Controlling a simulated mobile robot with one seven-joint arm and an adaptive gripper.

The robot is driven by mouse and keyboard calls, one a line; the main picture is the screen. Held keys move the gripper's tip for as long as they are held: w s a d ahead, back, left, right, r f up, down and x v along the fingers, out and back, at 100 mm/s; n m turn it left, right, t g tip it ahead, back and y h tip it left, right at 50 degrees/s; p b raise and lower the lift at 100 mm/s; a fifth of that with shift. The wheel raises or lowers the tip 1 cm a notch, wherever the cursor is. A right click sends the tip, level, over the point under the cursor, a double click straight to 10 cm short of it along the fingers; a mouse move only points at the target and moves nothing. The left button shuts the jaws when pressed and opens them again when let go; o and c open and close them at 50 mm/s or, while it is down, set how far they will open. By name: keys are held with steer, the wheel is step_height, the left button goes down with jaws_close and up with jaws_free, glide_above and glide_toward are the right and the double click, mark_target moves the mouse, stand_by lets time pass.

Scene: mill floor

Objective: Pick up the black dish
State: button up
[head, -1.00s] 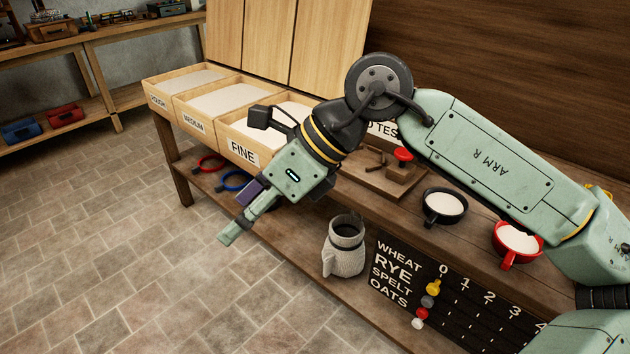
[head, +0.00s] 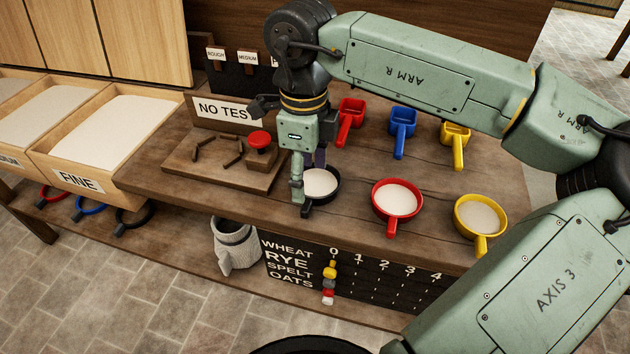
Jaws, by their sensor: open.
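The black dish (head: 337,190) stands on the wooden bench top, filled with pale flour, its short handle pointing toward the front. My gripper (head: 308,178) hangs down over the left part of the dish with its fingers apart. One finger reaches down in front of the dish's left edge, by the handle; the other shows behind, over the dish's far side. The fingers hide part of the rim. I cannot tell whether they touch the dish.
A red dish (head: 397,213) and a yellow dish (head: 482,236) of flour stand to the right. Red (head: 350,113), blue (head: 402,125) and yellow (head: 455,133) scoops lie behind. A wooden board (head: 225,174) with a red knob is close on the left.

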mark_target(307, 203)
steer(key=shift+f+p, duration=1.1)
steer(key=shift+f, duration=2.45)
steer(key=shift+c, duration=0.6)
steer(key=c, duration=1.3)
